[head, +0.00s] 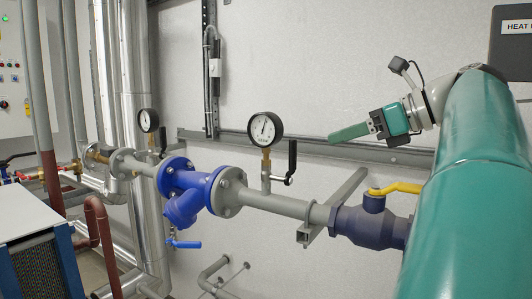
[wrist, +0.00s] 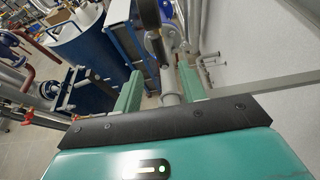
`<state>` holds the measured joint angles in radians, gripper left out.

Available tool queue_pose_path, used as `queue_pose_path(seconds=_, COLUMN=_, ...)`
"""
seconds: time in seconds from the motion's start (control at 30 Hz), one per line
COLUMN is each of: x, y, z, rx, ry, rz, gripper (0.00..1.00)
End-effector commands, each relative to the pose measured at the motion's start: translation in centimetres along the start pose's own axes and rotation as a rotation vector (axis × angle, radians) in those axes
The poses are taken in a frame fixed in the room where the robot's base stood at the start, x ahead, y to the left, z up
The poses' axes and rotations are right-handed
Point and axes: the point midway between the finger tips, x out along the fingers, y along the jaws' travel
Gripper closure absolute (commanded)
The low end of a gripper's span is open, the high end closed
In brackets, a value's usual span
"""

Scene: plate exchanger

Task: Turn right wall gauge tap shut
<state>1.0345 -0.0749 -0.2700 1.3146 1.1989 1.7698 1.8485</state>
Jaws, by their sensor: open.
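The right wall gauge (head: 265,129) has a white dial and a black rim, and stands upright on a brass stem above the grey pipe. Its tap has a black lever (head: 291,160) just right of the stem, pointing up. My gripper (head: 334,135) is right of the lever, a little higher in the picture, with its green fingers pointing left and apart from it. In the wrist view my gripper (wrist: 158,84) is open, with nothing held between its fingers. A dark gauge seen edge-on (wrist: 148,13) shows beyond the fingers; which dark part is the lever is hard to tell.
A second gauge (head: 148,120) stands farther left. A blue strainer (head: 183,192) and a dark valve with a yellow lever (head: 395,188) sit on the pipe. A grey wall rail (head: 350,149) runs behind my gripper. A blue tank (wrist: 85,50) stands at the left in the wrist view.

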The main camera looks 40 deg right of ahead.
Motion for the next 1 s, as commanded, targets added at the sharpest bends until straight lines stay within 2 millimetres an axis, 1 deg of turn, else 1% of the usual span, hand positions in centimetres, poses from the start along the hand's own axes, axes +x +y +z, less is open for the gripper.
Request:
queue_pose_path(seconds=0.07, x=0.3, y=0.2, z=0.1, rx=0.001, ry=-0.001, rz=-0.001, gripper=0.59)
queue_pose_path(seconds=0.17, x=1.4, y=0.3, z=0.0, rx=0.002, ry=-0.001, rz=-0.002, gripper=0.59)
queue_pose_path(seconds=0.27, x=3.1, y=0.3, z=-0.1, rx=0.002, ry=-0.001, rz=-0.004, gripper=0.59)
queue_pose_path(seconds=0.6, x=9.9, y=0.2, z=0.0, rx=0.001, ry=-0.001, rz=-0.003, gripper=0.59)
queue_pose_path(seconds=0.7, x=11.6, y=0.2, z=0.0, rx=0.001, ry=-0.001, rz=-0.002, gripper=0.59)
queue_pose_path(seconds=0.83, x=13.0, y=0.1, z=0.0, rx=0.0, ry=-0.001, rz=-0.003, gripper=0.59)
queue_pose_path(seconds=1.0, x=13.6, y=0.0, z=0.0, rx=-0.001, ry=-0.001, rz=-0.003, gripper=0.59)
